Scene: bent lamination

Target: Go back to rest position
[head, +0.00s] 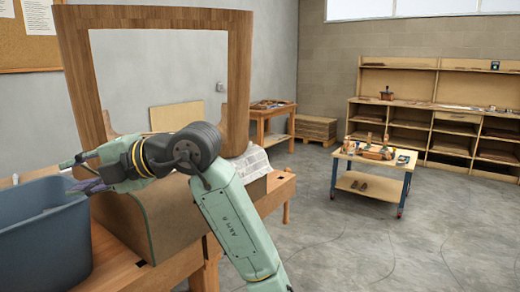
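My gripper (72,172) is at the left, at the end of my pale green arm, beside the upper right rim of a blue-grey bin (40,235). Its fingers are small and partly overlapped in this view, so I cannot tell whether they are open or shut. I see nothing clearly held in it. My arm reaches in from the bottom, in front of the workbench (272,195). A large bent wooden frame (238,80) stands upright behind my arm, its lower part partly hidden.
A curved brown form (150,225) is on the bench by the bin. Newspaper (252,162) lies behind my arm. A low cart (370,190) with tools stands right of centre, shelving (440,125) behind it. The grey floor (390,250) at lower right is clear.

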